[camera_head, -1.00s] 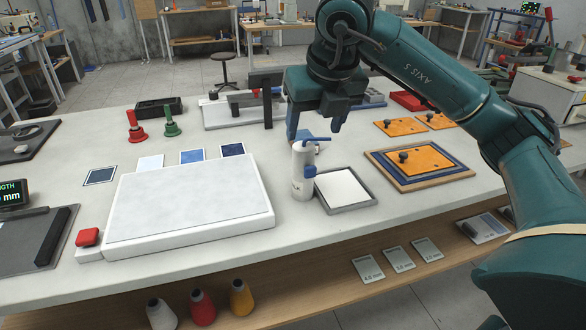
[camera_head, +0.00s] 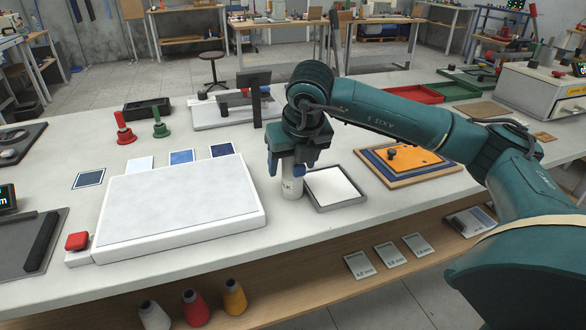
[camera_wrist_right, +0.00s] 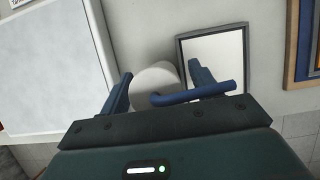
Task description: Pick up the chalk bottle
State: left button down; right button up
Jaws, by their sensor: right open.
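The chalk bottle (camera_head: 291,187) is a white upright cylinder on the table, between the large white pad and the small grey tray. Its blue bent spout (camera_wrist_right: 195,93) and round white top (camera_wrist_right: 153,80) show in the wrist view. My right gripper (camera_head: 291,170) points down over it, open, with a blue finger on either side of the bottle's upper part. In the wrist view the right gripper (camera_wrist_right: 160,88) has the bottle top between its fingers; whether they touch it I cannot tell. The bottle's top is hidden by the gripper in the head view. My left gripper is not in view.
The grey tray with a white sheet (camera_head: 364,198) stands close on the right of the bottle. The white pad (camera_head: 262,222) lies on the left. A fixture with a dark upright post (camera_head: 257,110) stands behind. An orange plate (camera_head: 425,160) lies on a board farther right.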

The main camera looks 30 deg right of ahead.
jog(key=shift+c, duration=0.4)
jog(key=c, duration=1.1)
